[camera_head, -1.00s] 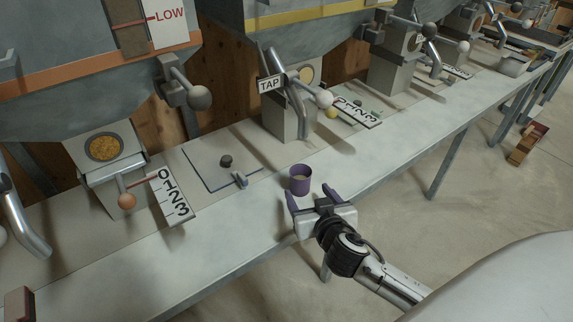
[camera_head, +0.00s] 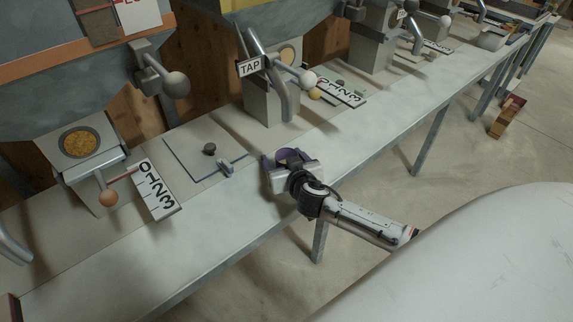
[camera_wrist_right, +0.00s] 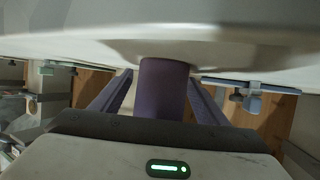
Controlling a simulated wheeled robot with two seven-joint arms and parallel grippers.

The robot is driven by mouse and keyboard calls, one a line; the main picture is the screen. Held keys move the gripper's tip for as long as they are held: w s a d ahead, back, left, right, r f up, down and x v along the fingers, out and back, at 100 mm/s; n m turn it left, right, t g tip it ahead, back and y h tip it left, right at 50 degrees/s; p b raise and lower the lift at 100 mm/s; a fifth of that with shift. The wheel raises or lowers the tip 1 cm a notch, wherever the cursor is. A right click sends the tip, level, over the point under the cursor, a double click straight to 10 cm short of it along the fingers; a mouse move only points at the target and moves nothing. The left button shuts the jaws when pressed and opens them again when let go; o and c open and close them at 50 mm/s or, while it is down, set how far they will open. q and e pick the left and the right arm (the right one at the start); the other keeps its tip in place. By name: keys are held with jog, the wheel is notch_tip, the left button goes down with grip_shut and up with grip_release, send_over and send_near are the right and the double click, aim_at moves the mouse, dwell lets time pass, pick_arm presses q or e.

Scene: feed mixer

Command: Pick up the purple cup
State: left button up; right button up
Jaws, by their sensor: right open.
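The purple cup (camera_head: 289,155) stands on the grey bench; only its rim and upper part show in the head view, the rest hidden behind my right gripper. My right gripper (camera_head: 285,158) is open at the cup. In the right wrist view the cup (camera_wrist_right: 162,90) stands between the two purple fingers (camera_wrist_right: 160,98), with a gap visible on each side. My left gripper is in neither view.
The bench (camera_head: 350,150) has clear room right of the cup. A flat plate with a dark knob (camera_head: 209,149) lies to its left. The TAP dispenser (camera_head: 270,100) stands behind. A 0-1-2-3 scale board (camera_head: 155,188) lies farther left.

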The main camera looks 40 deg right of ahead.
jog(key=c, duration=1.3)
